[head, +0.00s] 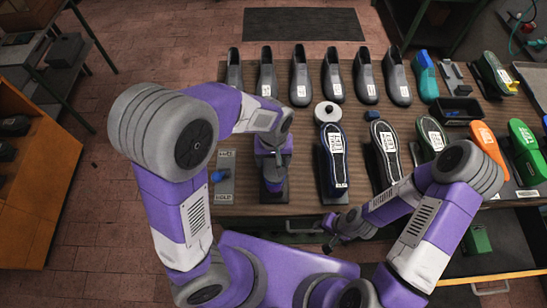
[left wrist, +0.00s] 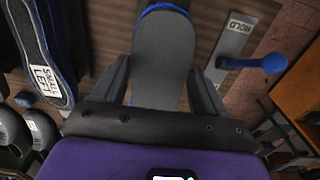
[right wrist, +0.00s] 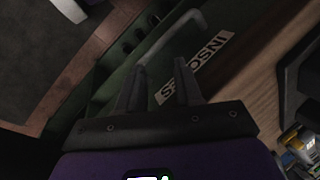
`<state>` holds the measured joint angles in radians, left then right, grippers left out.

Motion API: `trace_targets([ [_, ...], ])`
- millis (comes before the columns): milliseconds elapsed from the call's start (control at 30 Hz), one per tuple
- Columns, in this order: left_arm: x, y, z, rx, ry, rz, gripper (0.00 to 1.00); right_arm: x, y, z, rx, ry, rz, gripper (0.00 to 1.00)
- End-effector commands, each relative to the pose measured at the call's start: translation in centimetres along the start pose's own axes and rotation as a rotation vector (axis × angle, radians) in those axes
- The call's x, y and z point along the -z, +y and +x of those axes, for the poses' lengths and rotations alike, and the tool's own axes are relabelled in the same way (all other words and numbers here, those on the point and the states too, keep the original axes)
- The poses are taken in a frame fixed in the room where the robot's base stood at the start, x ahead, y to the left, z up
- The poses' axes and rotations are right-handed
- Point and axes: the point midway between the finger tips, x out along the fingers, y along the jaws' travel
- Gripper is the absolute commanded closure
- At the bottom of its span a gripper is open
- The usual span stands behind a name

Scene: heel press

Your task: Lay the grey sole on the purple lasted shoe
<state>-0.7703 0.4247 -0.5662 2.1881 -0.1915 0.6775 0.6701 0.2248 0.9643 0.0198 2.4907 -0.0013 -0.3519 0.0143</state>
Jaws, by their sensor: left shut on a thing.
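My left gripper (left wrist: 159,72) is shut on the grey sole (left wrist: 160,62), its fingers at the two long edges. A blue rim (left wrist: 163,7) shows at the sole's far end; I cannot tell whether it touches the sole. In the head view my left gripper (head: 272,178) points down over a dark stand at the table's front and hides most of what is below. No clearly purple shoe shows. A dark blue shoe labelled small left (head: 333,158) stands beside it on the right. My right gripper (right wrist: 160,68) is open and empty, close to a drawer handle (right wrist: 172,38).
A plate marked HOLD with a blue knob (head: 218,177) lies left of the left gripper. Grey lasts (head: 300,78) line the back of the table.

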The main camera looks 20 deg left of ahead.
Motion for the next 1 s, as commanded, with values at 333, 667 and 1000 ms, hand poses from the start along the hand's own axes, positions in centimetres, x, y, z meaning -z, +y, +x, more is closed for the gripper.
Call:
trace_targets([
  [333, 0.0, 0.0, 0.6, 0.0, 0.0, 0.0, 0.61, 0.0, 0.1, 0.4, 0.0, 0.0, 0.0, 0.65],
  [667, 0.0, 0.0, 0.7, 0.0, 0.0, 0.0, 0.0, 0.0, 0.2, 0.4, 0.0, 0.0, 0.0, 0.65],
  [1000, 0.1, 0.1, -0.6, -0.003, 0.002, 0.001, 0.0, 0.0, 0.1, 0.2, 0.0, 0.0, 0.0, 0.65],
])
